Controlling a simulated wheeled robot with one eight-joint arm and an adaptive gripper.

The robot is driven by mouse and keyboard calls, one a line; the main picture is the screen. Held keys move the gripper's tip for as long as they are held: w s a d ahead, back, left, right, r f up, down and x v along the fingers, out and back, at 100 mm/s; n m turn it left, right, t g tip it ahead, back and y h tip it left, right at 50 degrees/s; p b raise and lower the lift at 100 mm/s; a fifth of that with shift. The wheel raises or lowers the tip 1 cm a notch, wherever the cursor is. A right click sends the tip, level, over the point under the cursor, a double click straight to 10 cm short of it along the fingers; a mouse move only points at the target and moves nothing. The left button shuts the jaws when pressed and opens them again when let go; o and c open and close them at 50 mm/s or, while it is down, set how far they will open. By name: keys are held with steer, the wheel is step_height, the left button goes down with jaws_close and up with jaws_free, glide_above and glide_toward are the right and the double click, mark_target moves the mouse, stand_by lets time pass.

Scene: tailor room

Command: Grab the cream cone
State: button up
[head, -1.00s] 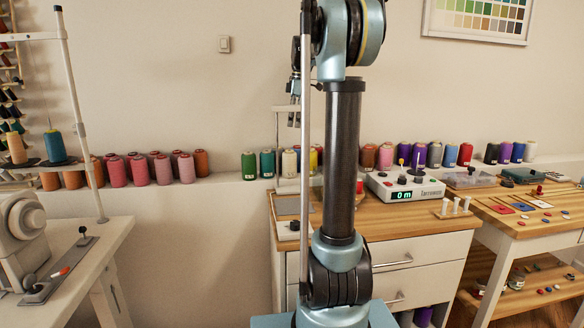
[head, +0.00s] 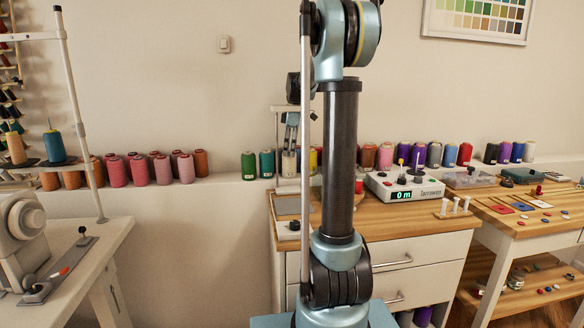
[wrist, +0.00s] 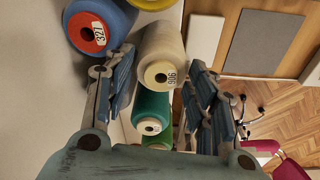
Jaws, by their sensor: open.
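The cream cone (wrist: 166,50) lies between the two fingers of my gripper (wrist: 160,60) in the wrist view, with its labelled end "906" facing the camera. My gripper is open, one finger on each side of the cone. I cannot tell whether either finger touches it. In the head view my gripper (head: 291,140) is at the cream cone (head: 289,165) on the wall ledge. My arm and a thin post partly hide this spot.
A blue cone (wrist: 105,22) with a red end sits close to the left finger, and a green cone (wrist: 150,108) is below. Teal (head: 267,163) and green (head: 249,165) cones stand left on the ledge. A wooden-topped cabinet (head: 420,212) with a control box (head: 404,186) stands in front.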

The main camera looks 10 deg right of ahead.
steer(key=shift+f, duration=0.15)
steer(key=c, duration=1.1)
